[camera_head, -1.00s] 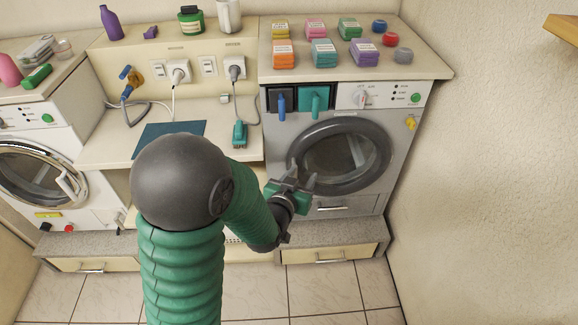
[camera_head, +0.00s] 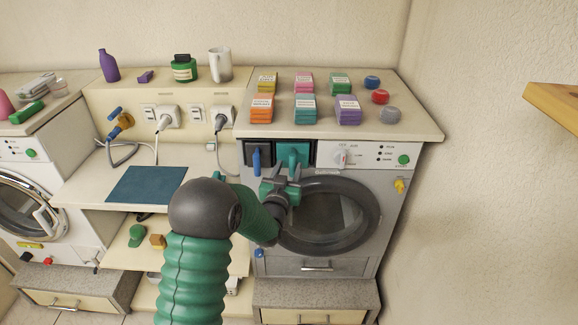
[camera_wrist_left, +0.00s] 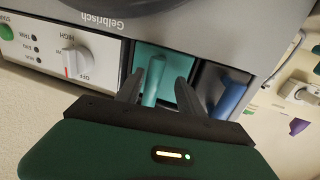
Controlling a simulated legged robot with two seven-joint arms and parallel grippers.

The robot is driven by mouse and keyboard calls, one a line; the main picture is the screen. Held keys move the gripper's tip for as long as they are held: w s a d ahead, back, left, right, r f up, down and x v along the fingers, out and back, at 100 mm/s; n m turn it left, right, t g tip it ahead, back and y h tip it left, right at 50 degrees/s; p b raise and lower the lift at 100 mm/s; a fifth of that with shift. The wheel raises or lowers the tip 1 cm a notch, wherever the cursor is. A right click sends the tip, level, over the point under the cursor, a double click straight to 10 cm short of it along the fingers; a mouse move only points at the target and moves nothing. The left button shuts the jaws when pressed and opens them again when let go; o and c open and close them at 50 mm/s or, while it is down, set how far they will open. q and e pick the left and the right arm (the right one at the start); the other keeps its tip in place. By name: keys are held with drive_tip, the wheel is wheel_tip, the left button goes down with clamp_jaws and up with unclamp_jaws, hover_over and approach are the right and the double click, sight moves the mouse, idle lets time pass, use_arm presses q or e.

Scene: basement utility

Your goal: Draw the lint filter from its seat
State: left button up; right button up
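The grey dryer (camera_head: 375,231) has two inserts at the upper left of its front. One is a teal insert with an upright teal handle (camera_head: 293,158), and left of it is a dark insert with a blue handle (camera_head: 256,160). Neither is labelled as the lint filter that I can read. My left gripper (camera_head: 283,178) is open just in front of the teal insert. In the left wrist view its dark fingers (camera_wrist_left: 160,92) stand on either side of the teal handle (camera_wrist_left: 153,78), with gaps visible. The blue handle (camera_wrist_left: 232,96) is outside the fingers. My right gripper is not in view.
A round dryer door (camera_head: 327,215) lies right below the gripper, with a control knob (camera_head: 340,158) to the right of the inserts. Several coloured boxes (camera_head: 304,108) stand on the dryer top. A wooden shelf (camera_head: 556,103) juts from the right wall.

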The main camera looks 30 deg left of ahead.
use_arm(q)
drive_tip(key=shift+w+d+r, duration=0.15)
drive_tip(key=shift+w+d, duration=0.5)
drive_tip(key=shift+w, duration=0.25)
drive_tip(key=shift+d, duration=0.1)
drive_tip(key=shift+s+a, duration=0.15)
drive_tip(key=shift+a, duration=0.25)
drive_tip(key=shift+c, duration=0.3)
drive_tip(key=shift+a, duration=0.45)
drive_tip(key=c, duration=0.5)
drive_tip(key=shift+c, duration=1)
drive_tip(key=shift+d, duration=0.2)
clamp_jaws()
drive_tip(key=shift+d, duration=0.2)
drive_tip(key=shift+r, duration=0.1)
use_arm(e)
drive_tip(key=shift+w+d+f, duration=0.1)
drive_tip(key=shift+d, duration=0.6)
